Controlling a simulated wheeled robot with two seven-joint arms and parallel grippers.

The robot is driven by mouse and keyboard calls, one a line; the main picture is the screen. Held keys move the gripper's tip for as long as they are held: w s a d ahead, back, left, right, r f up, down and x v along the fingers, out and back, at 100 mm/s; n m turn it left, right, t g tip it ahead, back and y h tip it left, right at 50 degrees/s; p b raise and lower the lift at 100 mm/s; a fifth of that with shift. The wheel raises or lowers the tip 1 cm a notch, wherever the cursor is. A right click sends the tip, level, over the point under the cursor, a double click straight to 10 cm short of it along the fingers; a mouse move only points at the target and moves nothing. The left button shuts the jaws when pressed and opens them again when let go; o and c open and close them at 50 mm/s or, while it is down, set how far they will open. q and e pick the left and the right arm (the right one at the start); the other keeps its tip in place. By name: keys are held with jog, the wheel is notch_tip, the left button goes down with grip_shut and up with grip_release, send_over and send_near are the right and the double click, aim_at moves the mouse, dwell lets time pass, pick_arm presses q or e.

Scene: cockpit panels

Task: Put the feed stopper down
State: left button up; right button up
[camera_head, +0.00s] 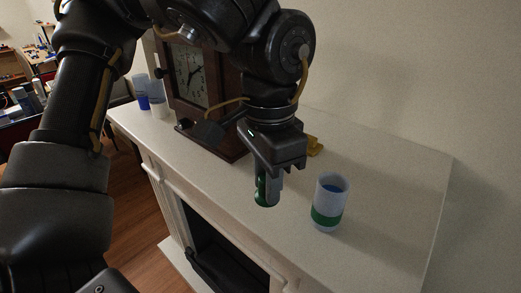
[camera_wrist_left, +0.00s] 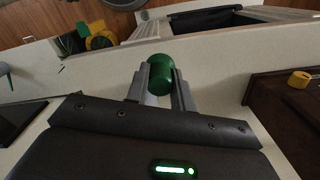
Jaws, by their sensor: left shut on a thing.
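My left gripper (camera_head: 268,186) hangs fingers down over the mantelpiece top in the head view, shut on a green and greyish piece that I take to be the feed stopper (camera_head: 261,189). In the left wrist view the stopper's rounded green end (camera_wrist_left: 160,72) sits between the two grey fingers. The fingers hide part of it. I cannot tell whether its lower end touches the surface. A pale cup with a green band (camera_head: 328,205) stands upright just right of the gripper, apart from it. My right gripper is not in view.
A wooden clock (camera_head: 197,82) stands behind and left of the gripper. A small yellow object (camera_head: 314,146) lies behind it. A blue-and-white cup (camera_head: 142,92) and a white one stand at the far left. The mantelpiece top (camera_head: 390,195) is clear to the right.

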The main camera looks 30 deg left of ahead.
pick_arm(q)
jog(key=w+a+f+p, duration=0.1)
jog(key=w+f, duration=0.2)
jog(key=w, duration=0.1)
jog(key=w+a+f+p, duration=0.1)
jog(key=w+a+f, duration=0.1)
jog(key=w, duration=0.1)
jog(key=w+a+f+p, duration=0.1)
jog(key=w+f+p, duration=0.1)
jog(key=w+f, duration=0.1)
jog(key=shift+w+a+f, duration=0.1)
jog(key=shift+w+f, duration=0.1)
jog(key=shift+w, duration=0.25)
jog(key=shift+w+a+f, duration=0.1)
jog(key=shift+w+f, duration=0.05)
jog(key=shift+w, duration=0.25)
jog(key=shift+w+f, duration=0.25)
jog(key=shift+f, duration=0.05)
notch_tip(320, 180, down, 4)
jog(key=shift+w+a+r, duration=0.15)
jog(key=shift+r, duration=0.1)
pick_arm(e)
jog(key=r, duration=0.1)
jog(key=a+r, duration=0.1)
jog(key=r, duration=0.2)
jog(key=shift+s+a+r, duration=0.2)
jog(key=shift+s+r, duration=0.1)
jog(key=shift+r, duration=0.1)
